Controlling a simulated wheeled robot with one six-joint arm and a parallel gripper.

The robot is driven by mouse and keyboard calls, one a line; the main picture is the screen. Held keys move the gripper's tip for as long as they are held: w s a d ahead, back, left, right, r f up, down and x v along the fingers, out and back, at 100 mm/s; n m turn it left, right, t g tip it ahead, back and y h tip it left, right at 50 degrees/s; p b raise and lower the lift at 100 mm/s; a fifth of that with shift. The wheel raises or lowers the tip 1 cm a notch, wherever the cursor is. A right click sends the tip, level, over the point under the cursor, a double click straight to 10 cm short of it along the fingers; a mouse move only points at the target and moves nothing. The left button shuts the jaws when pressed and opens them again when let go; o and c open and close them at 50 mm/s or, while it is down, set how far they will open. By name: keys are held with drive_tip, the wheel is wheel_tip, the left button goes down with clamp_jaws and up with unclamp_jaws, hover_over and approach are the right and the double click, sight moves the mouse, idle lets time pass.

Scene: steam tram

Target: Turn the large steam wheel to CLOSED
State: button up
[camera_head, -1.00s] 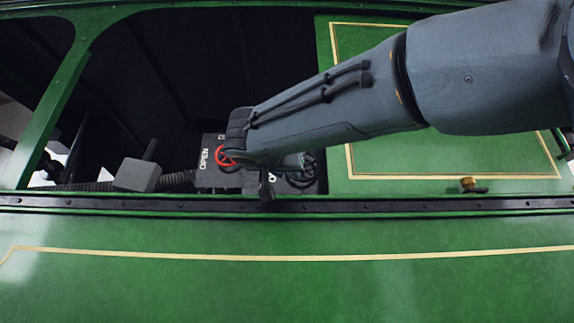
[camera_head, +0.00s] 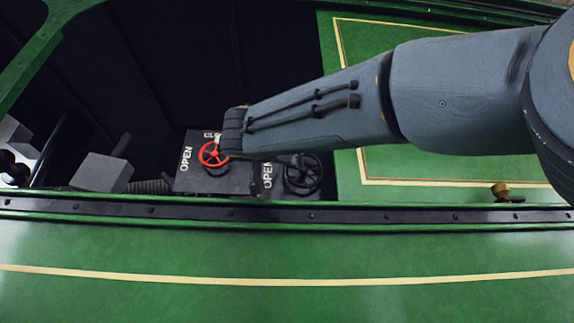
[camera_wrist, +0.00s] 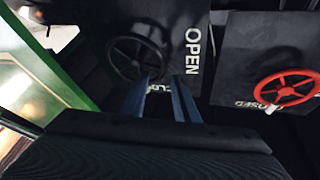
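A black spoked handwheel (camera_head: 318,174) sits on a dark panel with a white OPEN label (camera_head: 267,176) at its left. It looks a little larger than the red handwheel (camera_head: 203,155) on the panel to its left, which has its own OPEN label (camera_head: 186,159). In the wrist view, the black wheel (camera_wrist: 112,58) lies just beyond and left of my gripper (camera_wrist: 163,80). Its two fingers are apart with nothing between them, and they partly cover a CLOSED label (camera_wrist: 158,88). The red wheel (camera_wrist: 259,92) is farther right. In the head view, my wrist overlaps the red wheel's right edge.
The green tram side with its dark riveted sill (camera_head: 400,214) runs across in front of the panels. A grey block (camera_head: 102,172) stands left of them. A green panel with yellow lining and a brass fitting (camera_head: 501,191) is at right. The cab interior behind is dark.

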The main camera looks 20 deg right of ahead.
drive_tip(key=shift+p+x, duration=1.85)
drive_tip(key=shift+x, duration=1)
clamp_jaws()
